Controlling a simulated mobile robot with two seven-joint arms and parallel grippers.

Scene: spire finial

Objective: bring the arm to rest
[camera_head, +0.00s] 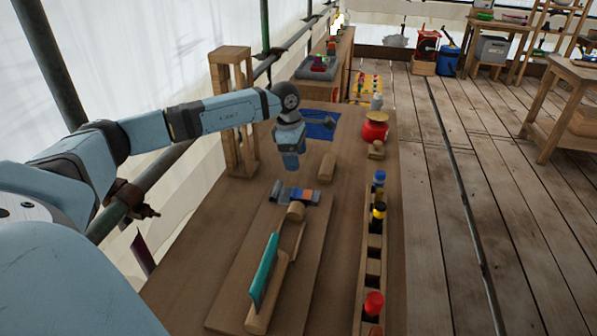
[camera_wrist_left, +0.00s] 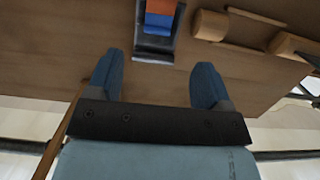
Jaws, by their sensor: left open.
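My left arm reaches in from the left over the workbench (camera_head: 222,230). Its gripper (camera_head: 291,168) points down above the bench, beside the wooden post frame. In the left wrist view the two blue fingers of my left gripper (camera_wrist_left: 157,85) stand wide apart with nothing between them. A grey tray with orange and blue blocks (camera_wrist_left: 160,20) lies ahead of the fingers; it also shows in the head view (camera_head: 296,195), below the gripper. My right gripper does not show in either view.
A board (camera_head: 222,312) holds a wooden spindle and a teal-edged tool (camera_head: 264,268). A slotted rack (camera_head: 361,285) with coloured-topped items runs along the bench's right side. A wooden frame (camera_head: 233,110) stands near my arm. A red pot (camera_head: 375,130) is farther back.

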